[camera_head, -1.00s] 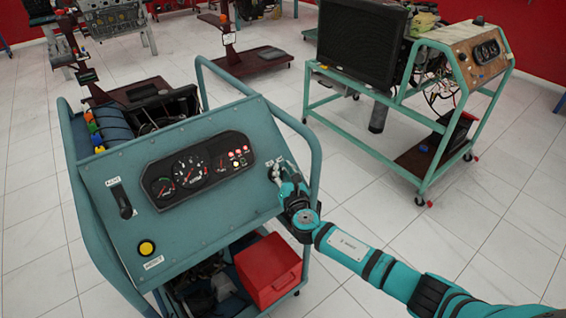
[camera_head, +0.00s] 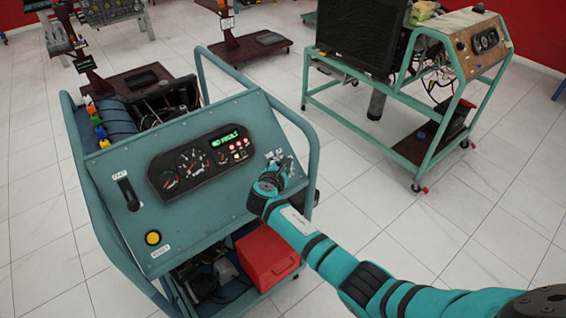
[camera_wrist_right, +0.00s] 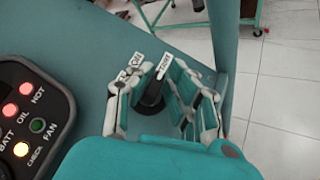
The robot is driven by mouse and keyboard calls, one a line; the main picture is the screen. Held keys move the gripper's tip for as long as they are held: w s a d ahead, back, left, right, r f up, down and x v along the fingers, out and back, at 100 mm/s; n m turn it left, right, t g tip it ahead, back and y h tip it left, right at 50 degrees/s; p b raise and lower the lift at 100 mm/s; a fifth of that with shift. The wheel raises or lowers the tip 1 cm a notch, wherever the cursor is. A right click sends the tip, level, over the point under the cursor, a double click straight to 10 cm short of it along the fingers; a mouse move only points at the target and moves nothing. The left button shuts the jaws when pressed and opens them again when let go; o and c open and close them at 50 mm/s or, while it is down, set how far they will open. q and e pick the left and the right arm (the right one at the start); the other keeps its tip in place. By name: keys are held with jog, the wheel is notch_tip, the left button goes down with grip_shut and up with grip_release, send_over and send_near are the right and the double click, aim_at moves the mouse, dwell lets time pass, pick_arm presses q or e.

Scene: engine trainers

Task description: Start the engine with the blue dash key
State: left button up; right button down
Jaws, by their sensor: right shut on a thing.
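The teal engine trainer's sloped dash panel (camera_head: 205,185) stands left of centre in the head view. My right gripper (camera_head: 273,172) is at the panel's upper right, beside small white labels. In the right wrist view my right gripper (camera_wrist_right: 153,85) is shut at a dark round switch (camera_wrist_right: 151,98). Its fingers stand on both sides of the switch and hide most of the dash key, so its blue colour and turn angle cannot be told. The gauge cluster (camera_head: 203,163) has a lit green text display (camera_head: 224,139). My left gripper is not in view.
A black lever (camera_head: 129,194) and a yellow button (camera_head: 153,238) are on the panel's left. A teal frame tube (camera_head: 306,150) rises close right of my gripper. A red box (camera_head: 266,255) sits below. Another trainer (camera_head: 425,90) stands at the back right, with clear floor between.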

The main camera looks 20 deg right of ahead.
jog(key=shift+w+a+r+m+g, duration=0.25)
jog(key=shift+r+m+g, duration=0.05)
jog(key=shift+r+m, duration=0.2)
jog(key=c, duration=1.4)
grip_release()
jog(key=shift+o, duration=0.2)
jog(key=shift+a+f, duration=0.1)
jog(key=shift+f, duration=0.2)
jog(key=shift+s, duration=0.15)
jog(key=v, duration=1.1)
jog(key=shift+s+a, duration=0.2)
jog(key=shift+s, duration=0.1)
